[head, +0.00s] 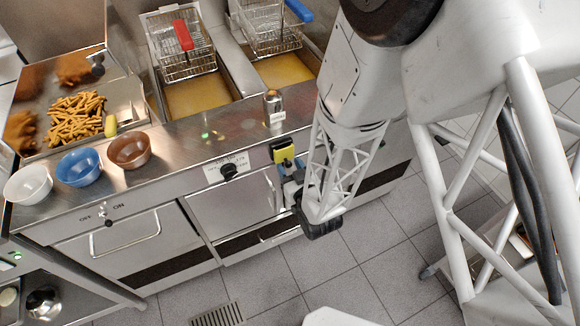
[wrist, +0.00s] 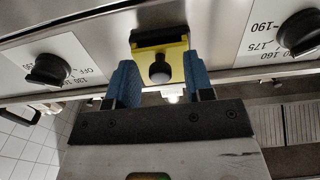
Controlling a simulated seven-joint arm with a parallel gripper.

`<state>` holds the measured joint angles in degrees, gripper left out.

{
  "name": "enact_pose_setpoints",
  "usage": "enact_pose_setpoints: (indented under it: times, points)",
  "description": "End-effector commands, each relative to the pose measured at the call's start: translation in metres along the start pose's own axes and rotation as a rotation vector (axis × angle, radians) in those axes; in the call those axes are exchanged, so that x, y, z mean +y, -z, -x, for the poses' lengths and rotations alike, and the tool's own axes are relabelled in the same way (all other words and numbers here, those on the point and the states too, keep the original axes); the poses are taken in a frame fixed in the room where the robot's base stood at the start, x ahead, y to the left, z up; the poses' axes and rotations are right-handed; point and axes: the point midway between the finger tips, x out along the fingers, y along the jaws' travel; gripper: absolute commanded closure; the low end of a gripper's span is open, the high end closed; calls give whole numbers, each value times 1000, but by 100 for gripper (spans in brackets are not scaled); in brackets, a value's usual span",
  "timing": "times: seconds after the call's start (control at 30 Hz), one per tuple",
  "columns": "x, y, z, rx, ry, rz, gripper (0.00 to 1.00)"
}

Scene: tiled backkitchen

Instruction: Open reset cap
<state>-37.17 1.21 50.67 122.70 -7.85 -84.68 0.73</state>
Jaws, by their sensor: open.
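The reset cap (head: 283,151) is a small yellow piece with a dark upper part on the fryer's steel front panel. In the head view my gripper (head: 291,168) is just below and in front of the cap, partly hidden by my arm.
A black dial (head: 228,171) sits left of the cap. In the wrist view dials flank it on the left (wrist: 50,70) and right (wrist: 300,33).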

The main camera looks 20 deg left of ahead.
Motion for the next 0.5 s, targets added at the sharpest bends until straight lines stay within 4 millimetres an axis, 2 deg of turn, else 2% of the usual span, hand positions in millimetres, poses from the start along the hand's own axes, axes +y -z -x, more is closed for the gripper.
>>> enact_pose_setpoints:
  times: [0.3,0.5]
  points:
    - [0,0,-1,-1,0,0,52]
    - [0,0,-1,-1,0,0,83]
